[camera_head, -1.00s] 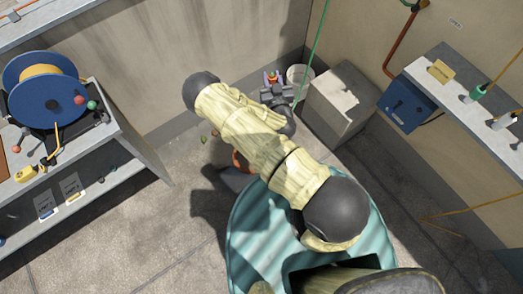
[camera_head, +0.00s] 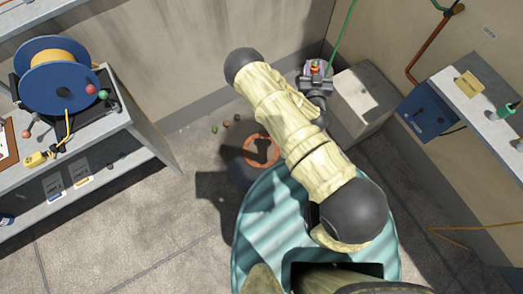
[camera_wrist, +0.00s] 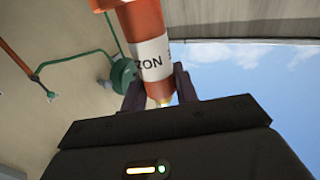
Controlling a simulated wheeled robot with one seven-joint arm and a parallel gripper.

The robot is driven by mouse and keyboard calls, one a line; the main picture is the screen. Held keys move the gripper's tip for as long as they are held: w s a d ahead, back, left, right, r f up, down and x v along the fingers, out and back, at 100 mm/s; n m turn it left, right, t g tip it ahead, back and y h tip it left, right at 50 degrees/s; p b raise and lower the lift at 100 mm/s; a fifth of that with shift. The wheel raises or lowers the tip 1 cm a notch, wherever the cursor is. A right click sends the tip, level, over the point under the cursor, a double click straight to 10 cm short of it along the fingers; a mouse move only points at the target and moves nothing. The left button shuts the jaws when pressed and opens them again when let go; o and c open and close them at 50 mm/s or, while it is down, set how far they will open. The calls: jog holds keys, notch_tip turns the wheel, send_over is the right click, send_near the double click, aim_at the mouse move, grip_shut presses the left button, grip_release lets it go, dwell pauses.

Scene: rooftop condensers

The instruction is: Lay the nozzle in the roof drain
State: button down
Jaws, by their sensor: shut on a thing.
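My gripper (camera_head: 315,80) is at the far end of my arm, in the upper middle of the head view. In the wrist view, my gripper (camera_wrist: 160,88) is shut on the nozzle (camera_wrist: 150,48), an orange and white cylinder with dark letters. The nozzle points out beyond the fingers, and its far end is cut off by the frame. In the head view only a small red and orange bit of the nozzle (camera_head: 316,67) shows. An orange ring (camera_head: 262,151), apparently the roof drain's rim, lies on the floor left of my arm, partly in shadow and apart from the gripper.
A grey block (camera_head: 362,98) stands right of the gripper by the wall. A bench (camera_head: 150,115) with a blue reel (camera_head: 62,75) is left; a shelf (camera_head: 470,105) is right. Front-left floor is clear.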

jog(key=w+a+f+h+b, duration=0.1)
jog(key=a+f+b, duration=0.5)
jog(key=f+b, duration=1.5)
jog(key=w+a+f+m+h+b, duration=0.1)
jog(key=a+f+b, duration=0.5)
jog(key=f+b, duration=1.5)
jog(key=w+a+f+m+h+b, duration=0.1)
jog(key=a+f+b, duration=0.5)
jog(key=f+b, duration=1.5)
notch_tip(320, 180, down, 7)
jog(key=shift+w+a+f, duration=0.1)
jog(key=shift+w+a, duration=0.25)
jog(key=shift+w, duration=0.25)
notch_tip(320, 180, down, 6)
jog(key=b, duration=0.3)
jog(key=shift+b, duration=0.4)
jog(key=shift+f, duration=0.1)
jog(key=shift+f+b, duration=1.2)
jog(key=shift+f, duration=0.7)
